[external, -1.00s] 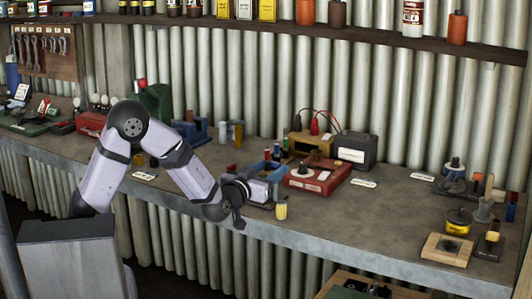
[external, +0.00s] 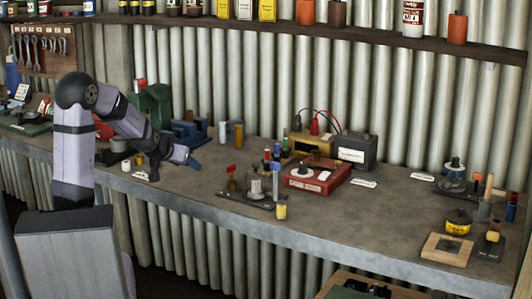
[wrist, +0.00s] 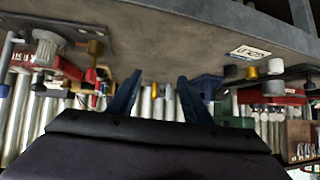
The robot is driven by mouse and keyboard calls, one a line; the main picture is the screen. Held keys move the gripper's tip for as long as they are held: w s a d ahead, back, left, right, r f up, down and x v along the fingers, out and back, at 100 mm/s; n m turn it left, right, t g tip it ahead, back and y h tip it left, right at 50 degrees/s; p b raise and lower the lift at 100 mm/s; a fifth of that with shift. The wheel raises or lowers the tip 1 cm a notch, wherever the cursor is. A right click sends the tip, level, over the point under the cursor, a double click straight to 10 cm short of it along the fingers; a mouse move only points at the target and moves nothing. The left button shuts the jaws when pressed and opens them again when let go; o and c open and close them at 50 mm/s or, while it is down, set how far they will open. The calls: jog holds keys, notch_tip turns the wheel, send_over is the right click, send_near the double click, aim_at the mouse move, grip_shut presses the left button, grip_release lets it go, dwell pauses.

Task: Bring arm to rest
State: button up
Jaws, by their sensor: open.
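My arm is folded back toward the left of the bench in the external view. My gripper (external: 193,163) is small there, above the bench near the blue vise, with its blue fingers pointing right. In the wrist view my gripper (wrist: 157,98) shows two blue fingers spread apart, with nothing between them. The wrist picture appears upside down, with the bench top (wrist: 190,35) at the top and the corrugated wall below.
A red box (external: 318,178), a dark battery-like box (external: 355,150) and a grey fixture (external: 255,190) stand mid-bench. A blue vise (external: 190,132) and a green machine (external: 152,103) stand behind my arm. The bench front between arm and fixture is clear.

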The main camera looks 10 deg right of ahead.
jog(key=s+a+f+n+g+y+p, duration=0.2)
jog(key=s+a+f+y, duration=0.1)
jog(key=a, duration=0.9)
jog(key=s+a+f+n+g+y+p, duration=0.3)
jog(key=s+a+n+g, duration=0.3)
jog(key=s+a, duration=1)
notch_tip(320, 180, down, 31)
jog(key=g+b, duration=0.1)
jog(key=b, duration=2.9)
jog(key=shift+d+m+b, duration=0.2)
jog(key=shift+m+b, duration=0.1)
jog(key=shift+b, duration=0.1)
jog(key=shift+s+r, duration=0.1)
